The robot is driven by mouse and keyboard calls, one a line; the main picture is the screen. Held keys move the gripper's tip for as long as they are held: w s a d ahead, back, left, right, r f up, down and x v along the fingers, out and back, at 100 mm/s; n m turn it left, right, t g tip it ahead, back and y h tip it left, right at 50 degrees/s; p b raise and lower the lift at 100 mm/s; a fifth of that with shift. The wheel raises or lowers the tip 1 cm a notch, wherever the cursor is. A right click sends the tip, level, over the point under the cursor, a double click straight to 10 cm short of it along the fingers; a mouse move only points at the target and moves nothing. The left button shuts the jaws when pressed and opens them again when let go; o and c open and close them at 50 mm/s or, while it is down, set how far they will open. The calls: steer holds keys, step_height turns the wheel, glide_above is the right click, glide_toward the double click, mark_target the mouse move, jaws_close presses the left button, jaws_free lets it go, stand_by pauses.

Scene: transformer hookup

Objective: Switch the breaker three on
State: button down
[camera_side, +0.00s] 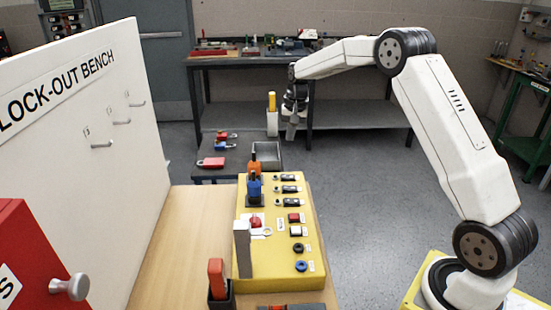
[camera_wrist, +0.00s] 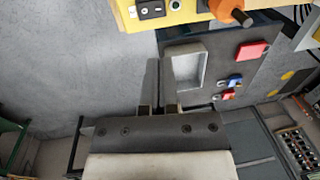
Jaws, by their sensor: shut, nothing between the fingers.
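The yellow panel (camera_side: 318,262) lies on the wooden bench and carries the controls. Several small black switches (camera_side: 290,189) line its far right part, with a red rocker (camera_side: 296,217) and a white rocker (camera_side: 295,230) nearer. I cannot read which control is breaker three, or its position. The wrist view shows the panel edge (camera_wrist: 130,25) and one black switch (camera_wrist: 151,10) at the top. My gripper (camera_side: 291,131) is shut and empty, pointing down beyond the panel's far end and apart from it; its fingers also show in the wrist view (camera_wrist: 158,108).
A red lever (camera_side: 216,280) rises near the front. A grey tray (camera_side: 267,155) and padlocks (camera_side: 211,162) lie on a low table behind. The white lock-out board (camera_side: 85,190) walls the left.

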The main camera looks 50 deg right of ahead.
mark_target(288, 176)
steer(key=f, duration=0.8)
steer(key=w+a+f, duration=0.1)
steer(key=f, duration=0.3)
steer(key=shift+a+f, duration=0.1)
steer(key=shift+f, duration=0.25)
steer(key=shift+w+f, duration=0.1)
steer(key=shift+f, duration=0.1)
steer(key=shift+s+d+r, duration=0.25)
steer(key=shift+s+d, duration=0.25)
steer(key=shift+s, duration=0.05)
steer(key=shift+r, duration=0.1)
stand_by(0.4)
step_height(288, 176, up, 14)
steer(key=w+a, duration=0.1)
stand_by(0.7)
